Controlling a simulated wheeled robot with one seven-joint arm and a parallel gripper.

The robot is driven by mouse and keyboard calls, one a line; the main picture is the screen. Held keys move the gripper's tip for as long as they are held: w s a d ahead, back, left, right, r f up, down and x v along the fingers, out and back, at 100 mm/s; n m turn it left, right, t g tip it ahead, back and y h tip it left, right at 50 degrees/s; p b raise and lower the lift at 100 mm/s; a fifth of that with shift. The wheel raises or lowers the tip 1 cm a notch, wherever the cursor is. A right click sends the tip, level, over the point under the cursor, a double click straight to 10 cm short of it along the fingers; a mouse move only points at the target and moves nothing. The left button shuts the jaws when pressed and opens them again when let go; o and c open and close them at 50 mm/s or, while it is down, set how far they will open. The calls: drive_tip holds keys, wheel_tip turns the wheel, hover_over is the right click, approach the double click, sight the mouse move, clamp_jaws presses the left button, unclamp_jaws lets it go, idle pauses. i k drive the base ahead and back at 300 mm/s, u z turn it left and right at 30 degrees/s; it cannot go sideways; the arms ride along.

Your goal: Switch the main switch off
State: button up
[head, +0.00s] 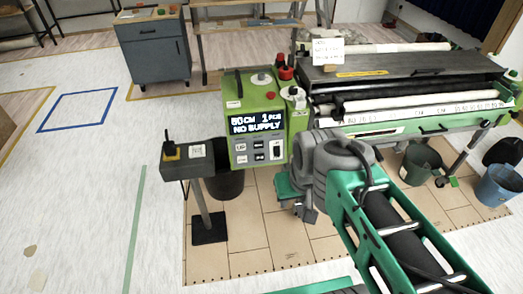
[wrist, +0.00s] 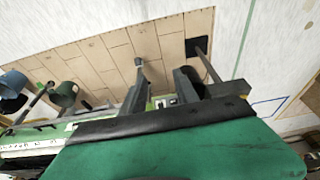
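The paster's green control panel (head: 256,125) is in the middle of the head view, with a lit display (head: 256,121) reading "NO SUPPLY". Below the display are several white buttons and a dark rocker-like switch (head: 276,150) at the lower right; it looks like the main switch, but its label and position are too small to read. My gripper (wrist: 160,87) shows in the wrist view as two dark fingers apart, with nothing seen held between them. Part of the panel's buttons shows low between the fingers. In the head view my wrist is just right of the panel, and the fingers are not clear.
A grey box (head: 187,160) with a yellow-and-black knob stands on a post left of the panel. Red knobs (head: 285,72) sit on top of the machine. Rollers (head: 410,101) extend right. Buckets (head: 421,163) stand at the right. The floor at left is clear.

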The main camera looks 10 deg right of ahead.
sight(276, 149)
drive_tip(key=k, duration=0.65)
drive_tip(key=u, duration=0.75)
drive_tip(key=i, duration=1.2)
drive_tip(key=z, duration=0.2)
